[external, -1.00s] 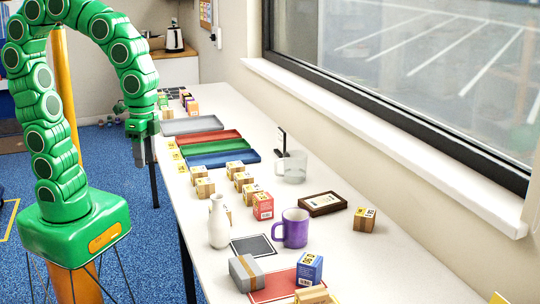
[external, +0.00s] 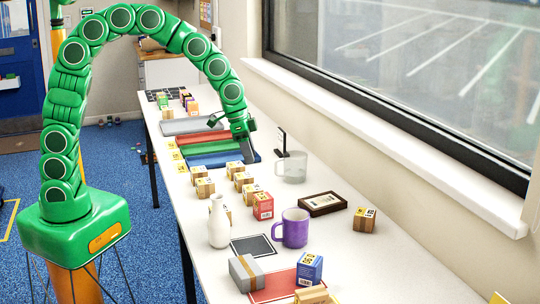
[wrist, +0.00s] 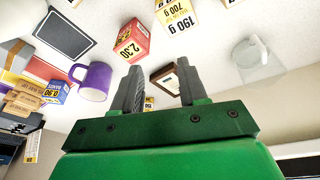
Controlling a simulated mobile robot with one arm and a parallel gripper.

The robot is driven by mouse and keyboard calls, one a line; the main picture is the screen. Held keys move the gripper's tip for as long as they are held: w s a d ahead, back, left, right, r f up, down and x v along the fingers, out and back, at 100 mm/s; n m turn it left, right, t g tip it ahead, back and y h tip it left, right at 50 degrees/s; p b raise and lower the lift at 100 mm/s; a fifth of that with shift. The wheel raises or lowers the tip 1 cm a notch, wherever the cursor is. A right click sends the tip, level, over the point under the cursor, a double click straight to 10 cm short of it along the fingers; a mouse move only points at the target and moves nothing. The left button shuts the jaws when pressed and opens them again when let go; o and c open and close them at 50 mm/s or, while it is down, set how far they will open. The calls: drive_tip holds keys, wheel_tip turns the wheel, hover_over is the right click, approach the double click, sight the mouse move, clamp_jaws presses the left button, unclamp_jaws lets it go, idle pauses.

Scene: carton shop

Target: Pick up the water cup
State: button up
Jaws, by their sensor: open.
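The clear water cup (external: 291,167) stands upright on the white table near the window side, with its handle to the left. It also shows in the wrist view (wrist: 250,57), to the upper right of the fingers. My gripper (external: 251,154) is left of the cup and apart from it, above the right end of the blue tray. In the wrist view my gripper (wrist: 159,84) has its two dark fingers apart with nothing held between them.
A thin black stand (external: 281,143) rises just behind the cup. A framed picture (external: 323,204), a purple mug (external: 292,228), a white vase (external: 218,222) and several small boxes (external: 263,205) lie nearer the camera. Red, green and blue trays (external: 224,159) lie left of my gripper.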

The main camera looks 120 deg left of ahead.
drive_tip(key=n+y, duration=0.2)
approach(276, 172)
drive_tip(key=a+f, duration=0.1)
drive_tip(key=a, duration=0.1)
drive_tip(key=shift+t, duration=0.4)
drive_tip(key=shift+d+x, duration=0.2)
drive_tip(key=shift+x, duration=1.75)
drive_tip(key=shift+d+x, duration=0.25)
drive_tip(key=shift+x, duration=1.7)
drive_tip(key=shift+s, duration=0.1)
clamp_jaws()
